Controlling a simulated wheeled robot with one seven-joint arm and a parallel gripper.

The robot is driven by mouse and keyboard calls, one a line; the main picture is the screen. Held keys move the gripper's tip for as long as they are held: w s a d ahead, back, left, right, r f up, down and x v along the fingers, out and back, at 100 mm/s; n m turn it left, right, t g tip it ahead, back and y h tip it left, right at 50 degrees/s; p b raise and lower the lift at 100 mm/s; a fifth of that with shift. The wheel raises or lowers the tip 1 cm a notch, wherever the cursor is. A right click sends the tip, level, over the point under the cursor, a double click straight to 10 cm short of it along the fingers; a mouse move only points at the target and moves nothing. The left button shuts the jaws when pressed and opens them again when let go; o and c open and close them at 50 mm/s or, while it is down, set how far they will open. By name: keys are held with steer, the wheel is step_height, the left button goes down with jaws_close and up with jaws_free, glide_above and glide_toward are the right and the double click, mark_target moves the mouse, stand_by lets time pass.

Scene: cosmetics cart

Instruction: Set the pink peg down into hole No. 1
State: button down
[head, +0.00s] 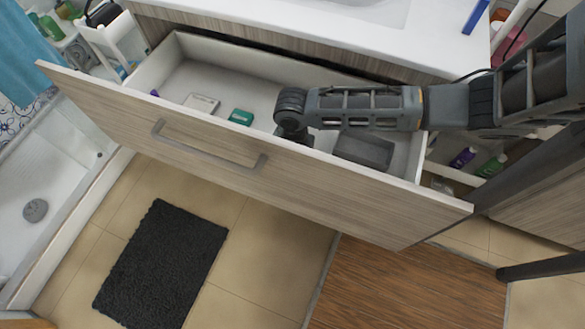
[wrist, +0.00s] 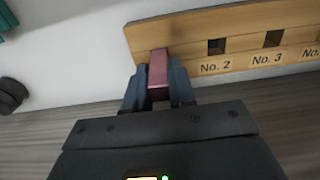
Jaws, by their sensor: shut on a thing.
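The pink peg (wrist: 158,68) is held between the two fingers of my gripper (wrist: 158,80) in the wrist view. It overlaps the left end of a wooden hole board (wrist: 190,27). Square holes labelled No. 2 (wrist: 216,47) and No. 3 (wrist: 273,39) show to its right. Hole No. 1 and its label do not show; the peg and fingers cover that part of the board. I cannot tell whether the peg's lower end is inside a hole. In the head view my gripper (head: 292,133) is down in the open drawer, and the peg is hidden.
The open drawer (head: 160,115) has a tall front panel near my gripper. It holds a white item (head: 201,103), a green box (head: 241,117) and a dark grey box (head: 364,150). The drawer floor at left is mostly clear. A white counter (head: 330,25) lies behind.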

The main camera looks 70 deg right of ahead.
steer(key=shift+f+b, duration=0.45)
steer(key=shift+f, duration=0.3)
steer(key=shift+r, duration=0.1)
steer(key=c, duration=0.9)
jaws_free()
steer(key=shift+c, duration=0.2)
step_height(320, 180, up, 12)
steer(key=shift+r+p, duration=0.1)
steer(key=shift+p, duration=0.65)
